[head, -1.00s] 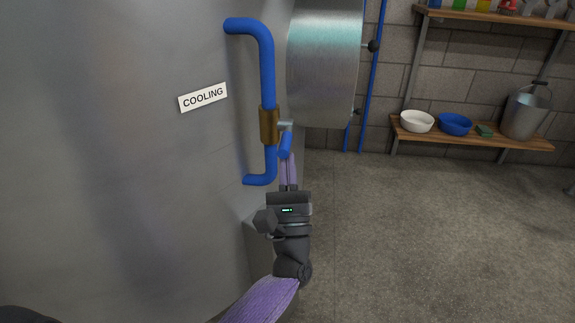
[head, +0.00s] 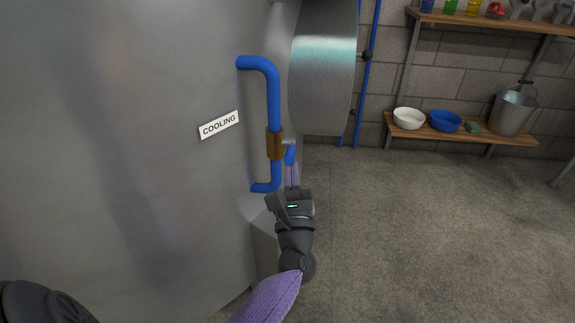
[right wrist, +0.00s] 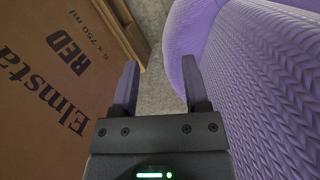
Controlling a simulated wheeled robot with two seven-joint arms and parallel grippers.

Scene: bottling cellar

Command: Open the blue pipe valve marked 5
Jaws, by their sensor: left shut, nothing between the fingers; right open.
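A blue pipe (head: 273,95) is fixed to the grey steel tank (head: 120,130), with a brass valve body (head: 275,143) on its upright run. A short blue handle (head: 290,155) sticks out at the right of the valve body. No number 5 can be read there. My left gripper (head: 292,172) is just below the handle, its purple fingers shut with nothing between them. I cannot tell whether the fingertips touch the handle. My right gripper (right wrist: 160,75) is open and empty in the right wrist view, away from the valve.
A "COOLING" label (head: 219,125) is on the tank left of the pipe. A cardboard wine box (right wrist: 60,90) lies close to my right gripper. A wall shelf (head: 460,136) holds a white bowl (head: 408,118), a blue bowl (head: 445,121) and a bucket (head: 513,110). The floor at right is clear.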

